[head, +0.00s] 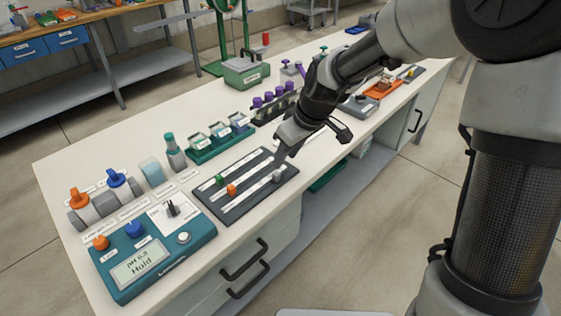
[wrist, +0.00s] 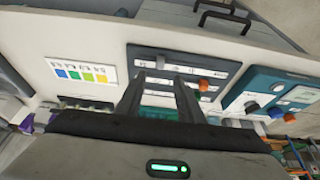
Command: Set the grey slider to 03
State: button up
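The dark slider panel (head: 222,207) lies on the bench top with three pale tracks. The grey slider (head: 277,176) is a small knob on the track nearest the bench's front edge. The green slider (head: 220,180) and orange slider (head: 232,190) sit on the other tracks. In the wrist view the panel (wrist: 222,69) shows beyond my fingers, with the orange knob (wrist: 203,86) on it. My gripper (head: 312,148) is above the panel's right end, close to the grey slider. Its two fingers (wrist: 160,80) are apart with nothing between them. The scale numbers are too small to read.
A teal meter box (head: 152,248) with knobs and a display stands left of the panel. Drawer handles (head: 243,260) stick out from the bench front.

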jog(key=p+v, duration=0.1)
jog(key=v, duration=0.8)
jog(key=shift+p, duration=0.3)
jog(key=shift+r, duration=0.15)
